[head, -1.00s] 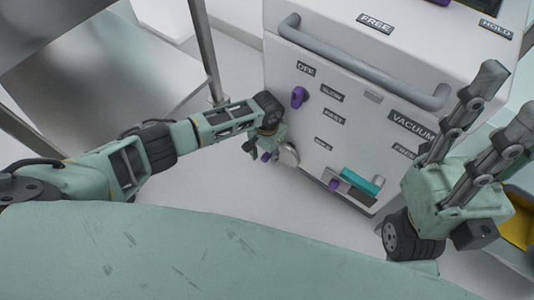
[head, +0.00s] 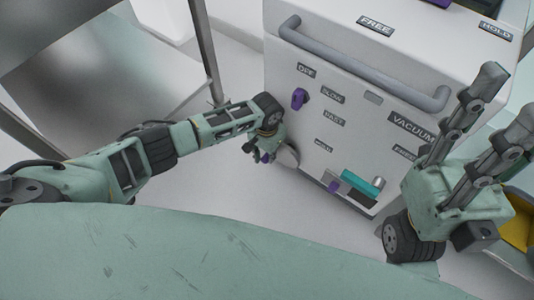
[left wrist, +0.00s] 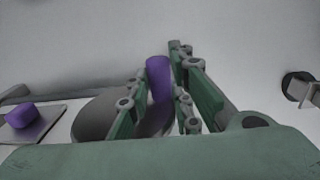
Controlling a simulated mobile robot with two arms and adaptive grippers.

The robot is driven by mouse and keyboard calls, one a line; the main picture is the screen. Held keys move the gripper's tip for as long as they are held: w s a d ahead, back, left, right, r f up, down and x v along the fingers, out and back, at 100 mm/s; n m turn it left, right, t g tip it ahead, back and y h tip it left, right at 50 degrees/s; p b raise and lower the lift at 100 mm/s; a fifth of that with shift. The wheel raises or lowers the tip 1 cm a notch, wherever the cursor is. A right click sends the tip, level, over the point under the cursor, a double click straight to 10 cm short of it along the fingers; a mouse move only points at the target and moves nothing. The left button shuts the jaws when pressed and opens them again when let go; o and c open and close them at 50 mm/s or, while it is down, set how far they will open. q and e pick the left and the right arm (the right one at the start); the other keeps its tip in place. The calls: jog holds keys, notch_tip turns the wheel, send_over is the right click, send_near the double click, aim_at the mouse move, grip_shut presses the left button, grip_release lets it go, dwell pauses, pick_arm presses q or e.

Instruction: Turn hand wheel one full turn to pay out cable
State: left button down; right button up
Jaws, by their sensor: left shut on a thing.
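The hand wheel is a grey disc (head: 287,157) low on the left of the white machine's front, partly hidden by my left gripper. It also shows in the left wrist view (left wrist: 95,118), with its upright purple handle (left wrist: 158,75). My left gripper (head: 262,153) is at the wheel, and in the left wrist view its fingers (left wrist: 160,100) are shut on the purple handle, one on each side. My right gripper (head: 507,106) is raised at the right with its two fingers apart and nothing between them. No cable can be made out.
The white machine (head: 350,125) carries a grey bar handle (head: 365,72), a purple knob (head: 298,98) and a teal bar (head: 362,180) on its front. A metal post (head: 206,50) and steel shelf stand left. Pale floor (head: 235,185) is open before the machine.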

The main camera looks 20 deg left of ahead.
pick_arm(q)
jog(key=shift+s+d+f+h, duration=0.15)
jog(key=shift+f+h, duration=0.1)
jog(key=shift+h, duration=0.15)
